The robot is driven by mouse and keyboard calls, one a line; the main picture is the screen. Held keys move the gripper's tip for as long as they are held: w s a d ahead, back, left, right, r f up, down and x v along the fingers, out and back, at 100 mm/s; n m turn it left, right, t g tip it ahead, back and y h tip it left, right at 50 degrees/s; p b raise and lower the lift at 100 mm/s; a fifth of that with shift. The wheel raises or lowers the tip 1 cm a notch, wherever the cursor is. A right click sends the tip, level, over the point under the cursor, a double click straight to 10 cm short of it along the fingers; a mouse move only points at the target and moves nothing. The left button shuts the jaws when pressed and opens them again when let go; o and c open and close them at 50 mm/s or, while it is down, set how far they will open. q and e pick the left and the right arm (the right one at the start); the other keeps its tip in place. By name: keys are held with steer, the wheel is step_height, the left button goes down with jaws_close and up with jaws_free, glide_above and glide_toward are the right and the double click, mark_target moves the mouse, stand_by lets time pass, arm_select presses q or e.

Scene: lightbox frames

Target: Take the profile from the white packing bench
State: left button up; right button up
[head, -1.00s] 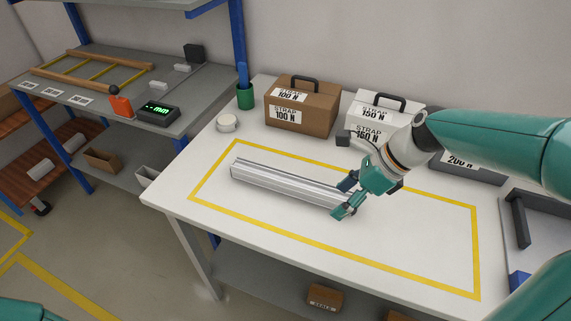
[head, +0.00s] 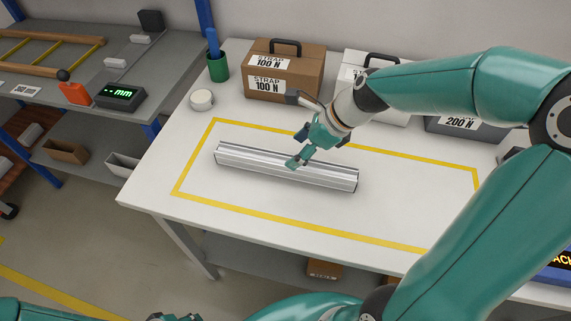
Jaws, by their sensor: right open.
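The profile (head: 250,164) is a long silver-grey ribbed metal bar. It lies on the white packing bench (head: 400,218), inside a yellow taped rectangle, slanting slightly down to the right. My right gripper (head: 299,150) is open and empty, with its fingers at the far edge of the profile, around its middle. One finger overlaps the bar in the picture; I cannot tell whether it touches. Both ends of the profile are in view. Of my left arm only parts show at the bottom edge, with the dark end (head: 175,317) cut off, so its fingers cannot be made out.
Behind the profile stand a brown strap case (head: 298,70), a white case (head: 357,64) and a grey case (head: 465,134). A green cup (head: 217,68) and a white roll (head: 201,100) are at the back left. The bench is clear around the profile.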

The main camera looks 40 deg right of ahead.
mark_target(285, 159)
steer(key=shift+b+x, duration=0.35)
steer(key=shift+x, duration=2.85)
steer(key=shift+d, duration=0.1)
jaws_close()
